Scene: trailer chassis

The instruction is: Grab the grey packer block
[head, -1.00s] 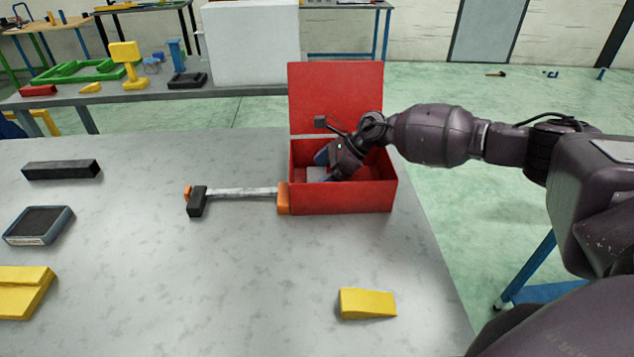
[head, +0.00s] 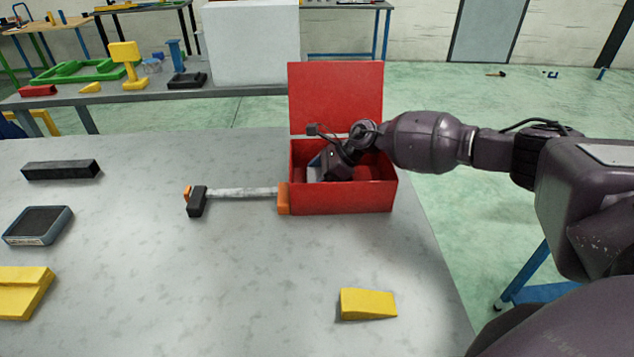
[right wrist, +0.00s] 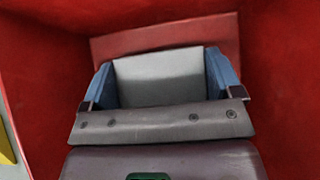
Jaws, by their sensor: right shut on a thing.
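The grey packer block (right wrist: 160,78) is a pale grey, flat-faced piece between the blue finger pads of my right gripper (right wrist: 161,85) in the right wrist view. The pads touch it on both sides, so the gripper is shut on it. In the head view my right gripper (head: 322,166) reaches down into the open red box (head: 343,198). The box walls and the gripper mostly hide the block there. My left gripper is not in view.
The box's red lid (head: 336,95) stands upright behind it. An orange-and-black clamp (head: 240,193) lies against the box's left side. A yellow wedge (head: 367,303) lies in front. A black bar (head: 60,169) and a blue-rimmed tray (head: 38,225) lie left. The middle table is clear.

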